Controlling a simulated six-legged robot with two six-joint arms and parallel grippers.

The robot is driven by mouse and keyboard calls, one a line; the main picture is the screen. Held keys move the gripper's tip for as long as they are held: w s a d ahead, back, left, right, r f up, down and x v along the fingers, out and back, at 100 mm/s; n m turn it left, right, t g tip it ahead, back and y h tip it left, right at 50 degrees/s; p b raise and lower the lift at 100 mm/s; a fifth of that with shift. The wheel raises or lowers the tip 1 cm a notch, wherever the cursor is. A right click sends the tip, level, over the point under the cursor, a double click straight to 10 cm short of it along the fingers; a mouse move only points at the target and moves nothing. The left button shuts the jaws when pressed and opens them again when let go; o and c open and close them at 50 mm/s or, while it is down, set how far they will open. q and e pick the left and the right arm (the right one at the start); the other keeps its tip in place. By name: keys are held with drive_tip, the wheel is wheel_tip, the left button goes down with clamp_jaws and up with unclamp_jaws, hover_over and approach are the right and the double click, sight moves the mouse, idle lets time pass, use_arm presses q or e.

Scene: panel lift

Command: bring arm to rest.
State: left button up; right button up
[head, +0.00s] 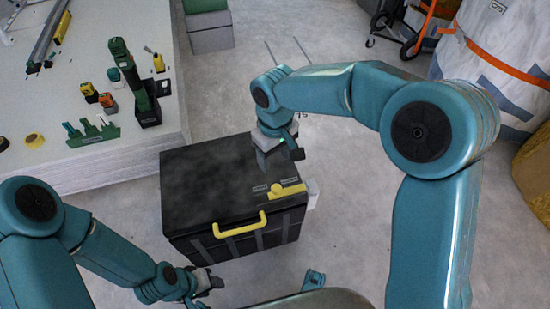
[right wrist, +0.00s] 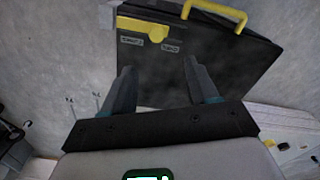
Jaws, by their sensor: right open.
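My right arm comes in from the right and bends over the black box. My right gripper (head: 280,158) hangs above the box's right part in the head view. In the right wrist view its two fingers (right wrist: 161,85) stand wide apart with nothing between them. The black box (head: 205,175) has a yellow handle (head: 240,228) on its front and a yellow latch piece (head: 287,191) at its right edge. My left gripper (head: 207,283) is low, in front of the box's lower left corner; its jaws are too small to judge.
A pale table (head: 95,160) at the left holds a green and black tool (head: 136,85), a yellow tape roll (head: 35,140) and small tools. White sacks (head: 500,60) and a hand truck (head: 408,40) stand at the upper right. Grey floor is open between box and sacks.

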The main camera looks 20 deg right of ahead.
idle(0.4)
drive_tip(key=s+a+f+m+y, duration=0.1)
drive_tip(key=s+f+y, duration=0.1)
drive_tip(key=s+f, duration=0.5)
drive_tip(key=s+f+m+y, duration=0.1)
drive_tip(key=s+f+m, duration=0.1)
drive_tip(key=f, duration=0.9)
drive_tip(key=s+d+f+m+y, duration=0.1)
drive_tip(key=s+f+m, duration=0.15)
drive_tip(key=s, duration=0.35)
drive_tip(key=s+d+f+m, duration=0.1)
drive_tip(key=s+f, duration=0.3)
drive_tip(key=s, duration=0.1)
wheel_tip(320, 180, up, 25)
drive_tip(key=p, duration=2.5)
drive_tip(key=shift+a+r, duration=0.15)
